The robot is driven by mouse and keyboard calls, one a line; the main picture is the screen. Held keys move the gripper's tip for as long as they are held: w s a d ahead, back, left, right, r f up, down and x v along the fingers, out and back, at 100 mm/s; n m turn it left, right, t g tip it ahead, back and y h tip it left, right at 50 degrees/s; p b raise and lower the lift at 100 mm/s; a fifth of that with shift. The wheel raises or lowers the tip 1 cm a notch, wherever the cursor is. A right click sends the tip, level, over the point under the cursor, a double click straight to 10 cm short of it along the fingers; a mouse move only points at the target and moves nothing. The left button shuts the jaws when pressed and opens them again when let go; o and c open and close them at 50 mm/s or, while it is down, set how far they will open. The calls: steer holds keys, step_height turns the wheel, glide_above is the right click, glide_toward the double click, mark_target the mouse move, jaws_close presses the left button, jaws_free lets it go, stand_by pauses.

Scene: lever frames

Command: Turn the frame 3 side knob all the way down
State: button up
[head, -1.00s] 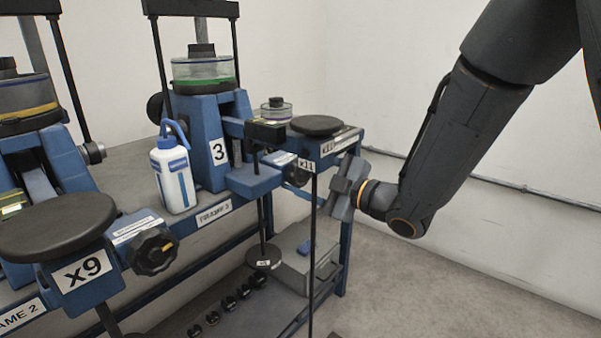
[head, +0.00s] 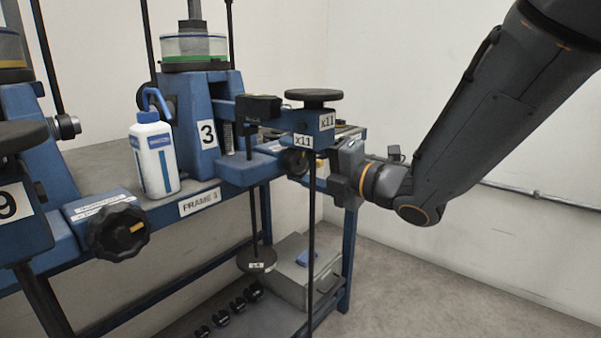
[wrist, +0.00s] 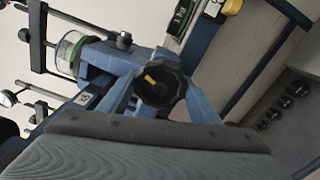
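The frame 3 side knob (head: 296,161) is a black, lobed knob low on the right end of blue frame 3, under the x11 labels. My gripper (head: 338,168) is just to its right, close to it and partly hiding that end of the frame. In the wrist view the knob (wrist: 160,86) faces me near the centre, with a yellow mark on its upper left part. Two blue-grey fingers of my gripper (wrist: 160,98) stand apart, one on each side of the knob. Whether they touch it cannot be told.
A white and blue bottle (head: 154,158) stands left of frame 3. A black disc (head: 314,95) is above my gripper, and a thin dark rod hangs in front. Free floor lies to the right.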

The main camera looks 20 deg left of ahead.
steer(key=shift+o, duration=1.2)
steer(key=shift+s+a, duration=0.15)
steer(key=shift+a, duration=0.1)
steer(key=shift+d, duration=0.55)
steer(key=shift+v, duration=2.75)
